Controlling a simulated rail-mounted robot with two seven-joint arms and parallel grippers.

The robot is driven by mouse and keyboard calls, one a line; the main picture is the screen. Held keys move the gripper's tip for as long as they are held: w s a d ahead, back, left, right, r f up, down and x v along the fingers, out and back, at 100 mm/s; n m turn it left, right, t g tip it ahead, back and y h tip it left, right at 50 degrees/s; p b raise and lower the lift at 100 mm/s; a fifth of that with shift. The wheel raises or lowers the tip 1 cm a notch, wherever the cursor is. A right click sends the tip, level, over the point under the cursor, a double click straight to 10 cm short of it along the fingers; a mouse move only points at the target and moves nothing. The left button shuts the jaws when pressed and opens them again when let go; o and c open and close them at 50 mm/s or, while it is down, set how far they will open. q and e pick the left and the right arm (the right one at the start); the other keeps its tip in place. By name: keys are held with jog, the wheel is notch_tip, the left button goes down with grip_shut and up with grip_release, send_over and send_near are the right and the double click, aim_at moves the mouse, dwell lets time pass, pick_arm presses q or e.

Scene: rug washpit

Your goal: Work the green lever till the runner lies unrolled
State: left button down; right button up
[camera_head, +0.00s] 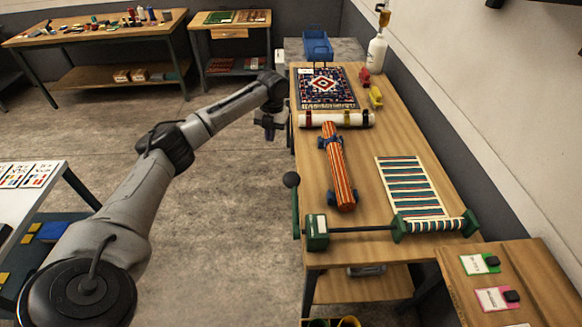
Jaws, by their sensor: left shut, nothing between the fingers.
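The green lever (296,216) stands upright at the table's left edge, with a dark ball knob (291,180) on top. It joins a green box (316,233), from which a dark shaft runs right to a roller between green brackets. The striped runner (408,186) lies partly flat on the table, stretching away from the roller, where striped cloth (436,225) is still wound. My left gripper (268,133) is shut and empty, over the floor just left of the table's far part, well beyond the lever and not touching it. My right gripper is out of view.
An orange striped roll (339,176) with blue ties, a white roll (336,119) and a patterned rug (325,88) lie on the table (378,146). A white bottle (376,53) and blue crate (318,46) stand at the back. The floor left of the lever is clear.

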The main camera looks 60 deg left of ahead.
pick_arm(q)
notch_tip(320, 180, up, 5)
jog(key=t, duration=0.1)
send_over(291, 182)
jog(key=shift+f+n+h, duration=0.2)
jog(key=shift+n+h, duration=0.2)
jog(key=shift+n, duration=1.1)
jog(key=f, duration=0.6)
jog(key=d+f+b, duration=0.1)
jog(key=f, duration=0.3)
jog(key=shift+s, duration=0.3)
jog(key=f, duration=0.1)
jog(key=a+f, duration=0.1)
jog(key=shift+w+f, duration=0.3)
jog(key=shift+w+a+f, duration=0.1)
jog(key=shift+a+f, duration=0.15)
jog(key=shift+f, duration=0.25)
